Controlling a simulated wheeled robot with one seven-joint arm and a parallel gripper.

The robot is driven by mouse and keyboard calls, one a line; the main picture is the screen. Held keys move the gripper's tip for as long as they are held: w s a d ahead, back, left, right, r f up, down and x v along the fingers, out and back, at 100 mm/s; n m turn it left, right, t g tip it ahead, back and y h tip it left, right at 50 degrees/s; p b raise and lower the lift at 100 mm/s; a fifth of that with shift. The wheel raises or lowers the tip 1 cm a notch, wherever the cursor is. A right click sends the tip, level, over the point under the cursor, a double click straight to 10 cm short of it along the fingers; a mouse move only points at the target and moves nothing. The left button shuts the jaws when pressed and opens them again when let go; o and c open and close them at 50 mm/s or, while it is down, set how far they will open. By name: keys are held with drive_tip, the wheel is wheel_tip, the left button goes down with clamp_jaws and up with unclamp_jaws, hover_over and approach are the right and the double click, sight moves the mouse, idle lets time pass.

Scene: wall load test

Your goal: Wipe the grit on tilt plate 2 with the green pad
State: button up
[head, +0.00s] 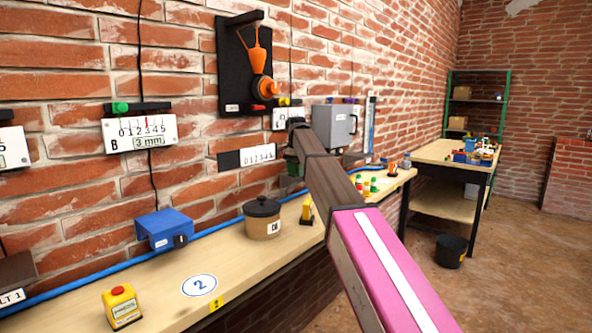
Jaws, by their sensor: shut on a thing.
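My arm reaches from the lower right towards the brick wall, and its dark end bends down there. My gripper (291,157) is small and partly hidden behind my own arm link. It is shut on a dark green thing, which looks like the green pad (293,169), close to the wall above the back of the bench. Whether the pad touches anything is unclear. I cannot make out tilt plate 2 or any grit; my arm covers part of that area. A dark plate with a label ending in "LT 1" (13,296) is cut off at the left edge.
A long wooden bench (160,288) runs along the wall. On it are a yellow box with a red button (122,307), a blue device (164,229), a lidded pot (262,218) and a blue hose (95,272). A black bucket (451,251) stands on open floor at right.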

drive_tip(key=shift+f, duration=0.2)
drive_tip(key=shift+w+d+r, duration=0.1)
drive_tip(key=shift+w+d, duration=0.5)
drive_tip(key=shift+w, duration=0.2)
drive_tip(key=shift+w+d, duration=0.6)
drive_tip(key=shift+w, duration=0.2)
drive_tip(key=shift+w+d, duration=0.7)
drive_tip(key=shift+w, duration=0.15)
drive_tip(key=shift+w+d, duration=0.65)
drive_tip(key=shift+w, duration=0.2)
drive_tip(key=shift+s+a, duration=0.65)
drive_tip(key=shift+s, duration=0.2)
drive_tip(key=shift+s+a, duration=0.6)
drive_tip(key=shift+s, duration=0.25)
drive_tip(key=shift+s+a, duration=0.65)
drive_tip(key=shift+s, duration=0.15)
drive_tip(key=shift+s+a, duration=0.6)
drive_tip(key=shift+s, duration=0.2)
drive_tip(key=shift+w+a+f, duration=0.25)
drive_tip(key=shift+w+a, duration=0.1)
drive_tip(key=shift+a, duration=0.15)
drive_tip(key=shift+w+d+r, duration=0.1)
drive_tip(key=shift+w+d, duration=0.75)
drive_tip(key=shift+w, duration=0.25)
drive_tip(key=shift+w+d, duration=0.85)
drive_tip(key=shift+w, duration=0.2)
drive_tip(key=shift+w+d+r, duration=0.1)
drive_tip(key=shift+w+d, duration=0.75)
drive_tip(key=shift+w, duration=0.25)
drive_tip(key=shift+f, duration=0.15)
